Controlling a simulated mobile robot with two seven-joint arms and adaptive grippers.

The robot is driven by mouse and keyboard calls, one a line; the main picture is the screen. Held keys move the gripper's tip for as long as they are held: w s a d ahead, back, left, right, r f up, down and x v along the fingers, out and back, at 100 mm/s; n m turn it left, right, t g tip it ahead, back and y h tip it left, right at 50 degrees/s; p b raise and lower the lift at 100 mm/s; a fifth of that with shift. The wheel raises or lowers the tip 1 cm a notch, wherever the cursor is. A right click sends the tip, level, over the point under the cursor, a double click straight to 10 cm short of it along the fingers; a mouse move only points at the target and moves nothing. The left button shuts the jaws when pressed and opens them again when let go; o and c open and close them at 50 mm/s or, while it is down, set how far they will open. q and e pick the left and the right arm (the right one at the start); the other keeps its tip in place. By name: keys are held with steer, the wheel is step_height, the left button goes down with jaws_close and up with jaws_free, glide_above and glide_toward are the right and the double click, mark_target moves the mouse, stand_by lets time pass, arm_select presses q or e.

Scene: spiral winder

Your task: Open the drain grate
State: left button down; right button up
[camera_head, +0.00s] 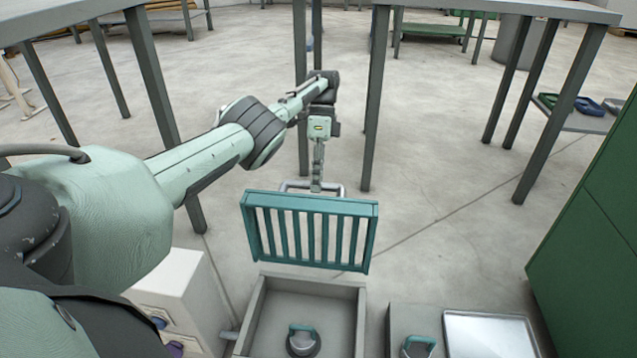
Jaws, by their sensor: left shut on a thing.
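The teal drain grate (310,230) stands raised and tilted up at the back edge of a grey open box-like drain (258,308). A pale handle bar (300,186) shows behind its top edge. My left gripper (317,183) reaches down from the upper middle and is shut on this handle; the fingertips are partly hidden behind the grate. Inside the drain a dark round thing with a teal handle (303,340) lies on the floor of the box. My right gripper is out of view.
To the right of the drain is a grey surface with another teal-handled thing (418,347) and a metal tray (488,336). A green cabinet (590,230) stands at the right. Grey table legs (373,110) rise behind the grate. A white drawer unit (172,285) is at lower left.

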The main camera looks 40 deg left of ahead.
arm_select(q)
steer(key=shift+s+d+f, duration=0.1)
steer(key=shift+s+f, duration=0.05)
steer(key=shift+f, duration=0.3)
steer(key=c, duration=1.8)
jaws_free()
steer(key=shift+c, duration=0.2)
steer(key=shift+o, duration=1.4)
steer(key=shift+f, duration=0.15)
steer(key=shift+o, duration=0.7)
steer(key=shift+r, duration=0.2)
steer(key=shift+a+r, duration=0.2)
steer(key=shift+r, duration=0.3)
steer(key=shift+d+r, duration=0.15)
steer(key=shift+r, duration=4.35)
